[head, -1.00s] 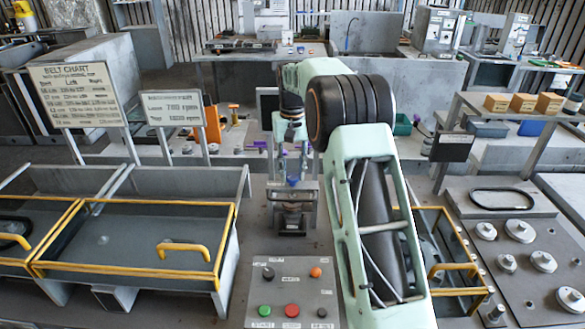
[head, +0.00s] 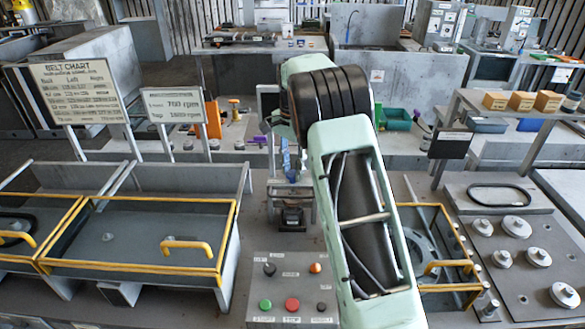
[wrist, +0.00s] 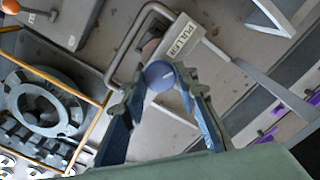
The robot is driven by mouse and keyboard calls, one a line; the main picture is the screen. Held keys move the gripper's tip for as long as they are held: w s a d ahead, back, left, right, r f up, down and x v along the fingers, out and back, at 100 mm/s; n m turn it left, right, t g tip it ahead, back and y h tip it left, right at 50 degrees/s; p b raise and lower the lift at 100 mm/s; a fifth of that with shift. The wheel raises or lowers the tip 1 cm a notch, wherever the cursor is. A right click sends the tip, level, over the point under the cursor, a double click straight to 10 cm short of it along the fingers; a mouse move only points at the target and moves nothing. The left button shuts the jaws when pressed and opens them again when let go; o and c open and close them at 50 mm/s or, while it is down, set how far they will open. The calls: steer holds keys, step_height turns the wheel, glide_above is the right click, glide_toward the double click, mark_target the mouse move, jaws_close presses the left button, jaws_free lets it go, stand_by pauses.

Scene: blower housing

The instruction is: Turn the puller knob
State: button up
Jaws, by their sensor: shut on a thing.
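The puller knob (wrist: 160,76) is a round blue-grey knob with a pale mark on its face, in the middle of the wrist view. A plate labelled PULLER (wrist: 184,38) lies just beyond it. My gripper (wrist: 161,75) is shut on the knob, with one blue finger on each side of it. In the head view, my gripper (head: 292,166) is above the small puller stand (head: 292,212) at the centre of the bench. My own wrist partly hides the gripper there, and the knob is too small to make out clearly.
A control panel (head: 290,286) with coloured buttons stands in front of the puller stand. A yellow-edged tray (head: 140,250) is on the left, and a plate with several pulleys (head: 535,255) is on the right. A bent metal bar (wrist: 118,62) runs close beside the knob.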

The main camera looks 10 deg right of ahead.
mark_target(293, 173)
steer(key=shift+m, duration=1.5)
steer(key=o, duration=1.2)
steer(key=shift+c, duration=0.2)
step_height(293, 173, up, 12)
